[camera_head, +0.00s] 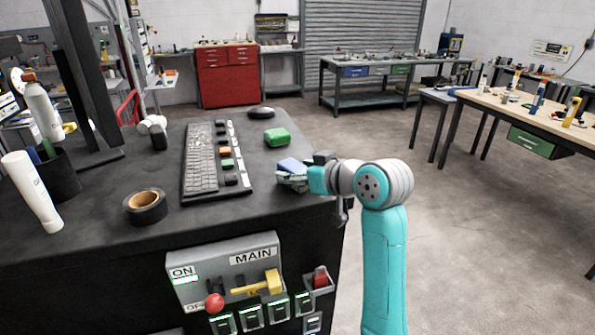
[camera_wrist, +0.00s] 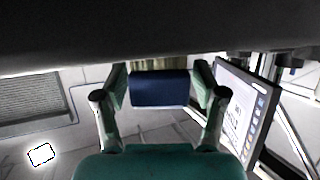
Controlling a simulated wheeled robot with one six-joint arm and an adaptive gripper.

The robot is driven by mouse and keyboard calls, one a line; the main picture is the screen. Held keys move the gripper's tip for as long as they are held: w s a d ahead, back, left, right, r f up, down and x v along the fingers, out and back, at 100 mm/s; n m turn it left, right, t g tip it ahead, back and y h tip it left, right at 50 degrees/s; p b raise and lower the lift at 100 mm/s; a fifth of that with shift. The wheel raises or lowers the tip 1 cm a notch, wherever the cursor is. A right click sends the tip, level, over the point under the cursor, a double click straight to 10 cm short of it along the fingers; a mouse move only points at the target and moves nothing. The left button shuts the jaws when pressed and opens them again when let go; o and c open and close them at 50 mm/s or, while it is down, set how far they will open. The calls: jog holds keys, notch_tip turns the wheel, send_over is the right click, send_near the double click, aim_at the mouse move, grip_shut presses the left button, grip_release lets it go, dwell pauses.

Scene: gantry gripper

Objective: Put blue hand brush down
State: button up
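The blue hand brush (camera_head: 290,165) is at my gripper (camera_head: 298,180), by the right edge of the dark desk top in the head view. In the wrist view the brush's blue body (camera_wrist: 160,88) lies between the two fingers of my gripper (camera_wrist: 160,92), with pale bristles on its far side.
A green object (camera_head: 277,137) stands just behind the brush on the desk. A switch panel (camera_head: 228,275) is on the desk's front.

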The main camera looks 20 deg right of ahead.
jog(key=shift+r, duration=0.1)
jog(key=shift+s+r, duration=0.1)
jog(key=v, duration=1.1)
jog(key=shift+s+d, duration=0.25)
jog(key=shift+s, duration=0.05)
jog(key=shift+r, duration=0.1)
